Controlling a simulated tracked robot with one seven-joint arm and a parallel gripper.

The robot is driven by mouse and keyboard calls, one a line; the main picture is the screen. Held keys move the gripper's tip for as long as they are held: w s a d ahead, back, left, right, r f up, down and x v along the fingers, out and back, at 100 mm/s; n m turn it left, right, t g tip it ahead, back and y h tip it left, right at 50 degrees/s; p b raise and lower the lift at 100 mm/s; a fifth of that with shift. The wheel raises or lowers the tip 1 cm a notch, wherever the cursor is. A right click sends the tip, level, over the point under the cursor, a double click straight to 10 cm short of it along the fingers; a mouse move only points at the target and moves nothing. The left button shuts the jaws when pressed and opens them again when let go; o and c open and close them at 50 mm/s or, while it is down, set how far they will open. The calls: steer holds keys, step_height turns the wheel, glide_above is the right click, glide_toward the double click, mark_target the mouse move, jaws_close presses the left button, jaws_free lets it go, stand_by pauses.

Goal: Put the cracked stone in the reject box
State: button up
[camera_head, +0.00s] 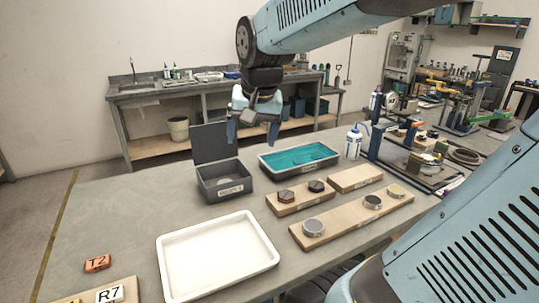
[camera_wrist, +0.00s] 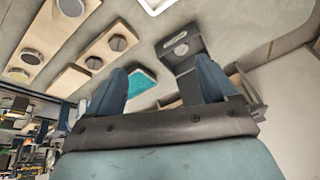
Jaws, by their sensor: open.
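A dark grey box (camera_head: 222,187) with its lid raised stands left of centre on the table; its label is too small to read. It also shows in the wrist view (camera_wrist: 168,60), with a pale round patch inside. A reddish-brown and dark stone (camera_head: 286,196) and a dark stone (camera_head: 316,186) sit on a wooden board (camera_head: 301,203). Both also show in the wrist view. No crack can be made out, so I cannot tell which stone is cracked. My gripper (camera_head: 252,132) is open and empty, above the table behind the box and teal tray.
A front board (camera_head: 340,222) holds a grey disc (camera_head: 313,227), a dark disc (camera_head: 373,201) and a tan disc (camera_head: 396,190). A teal-filled tray (camera_head: 270,169), bare board (camera_head: 355,178), bottle (camera_head: 354,143), white tray (camera_head: 217,255) and orange T2 block (camera_head: 98,263) stand around.

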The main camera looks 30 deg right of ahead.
steer(key=s+f+n+t, duration=0.1)
steer(key=s+n, duration=0.3)
steer(key=s, duration=0.5)
steer(key=shift+s+n, duration=0.15)
steer(key=shift+n, duration=0.25)
